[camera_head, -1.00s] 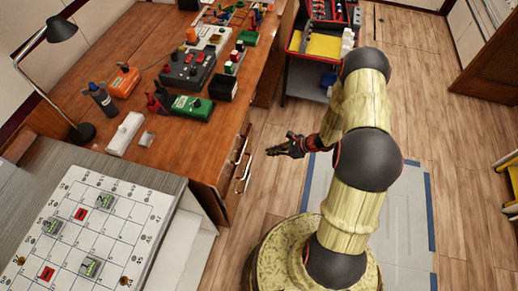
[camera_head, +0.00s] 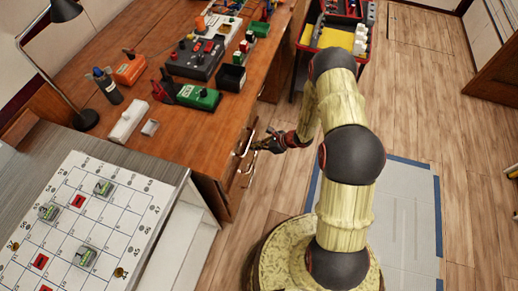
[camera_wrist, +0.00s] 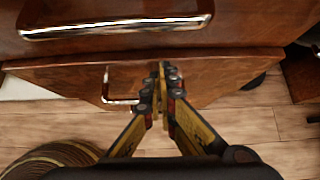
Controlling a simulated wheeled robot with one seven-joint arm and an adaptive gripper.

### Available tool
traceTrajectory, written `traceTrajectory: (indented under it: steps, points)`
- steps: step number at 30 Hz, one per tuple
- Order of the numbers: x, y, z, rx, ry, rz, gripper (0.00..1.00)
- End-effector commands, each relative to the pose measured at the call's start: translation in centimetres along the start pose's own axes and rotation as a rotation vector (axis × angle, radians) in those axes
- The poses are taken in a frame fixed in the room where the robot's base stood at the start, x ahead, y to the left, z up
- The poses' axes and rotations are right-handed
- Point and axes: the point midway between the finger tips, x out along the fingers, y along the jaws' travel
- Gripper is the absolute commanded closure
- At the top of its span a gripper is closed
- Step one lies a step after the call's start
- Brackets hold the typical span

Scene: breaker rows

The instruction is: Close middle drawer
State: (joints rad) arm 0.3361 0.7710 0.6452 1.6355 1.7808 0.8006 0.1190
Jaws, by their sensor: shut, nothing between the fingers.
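The wooden desk's drawer fronts (camera_head: 232,178) with metal handles show on its right side in the head view. In the wrist view, an upper drawer front (camera_wrist: 240,30) with a long metal handle (camera_wrist: 115,27) fills the top. Below it is another drawer front (camera_wrist: 65,76) with a handle (camera_wrist: 106,86). I cannot tell which is the middle drawer or how far each stands out. My gripper (camera_head: 258,145) is shut and empty at the drawer fronts. Its fingertips (camera_wrist: 161,72) are in front of the lower front, right of its handle; contact is unclear.
The desk top (camera_head: 190,122) holds electrical boxes and tools. A grey bench with a white grid board (camera_head: 120,215) stands left of the drawers. A red and black tool cart (camera_head: 362,22) stands behind my arm. Open wooden floor (camera_head: 420,75) lies to the right.

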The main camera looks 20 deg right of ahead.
Motion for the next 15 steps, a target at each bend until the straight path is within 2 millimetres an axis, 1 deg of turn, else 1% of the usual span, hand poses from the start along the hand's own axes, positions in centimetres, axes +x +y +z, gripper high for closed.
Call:
traceTrajectory:
  steps: [8,13,15]
  points:
    - [0.1,0.0,0.1,0.000,0.000,0.000,1.00]
    - [1.5,0.1,1.2,-0.003,0.000,0.002,1.00]
    - [1.7,0.0,1.4,-0.001,0.000,0.001,1.00]
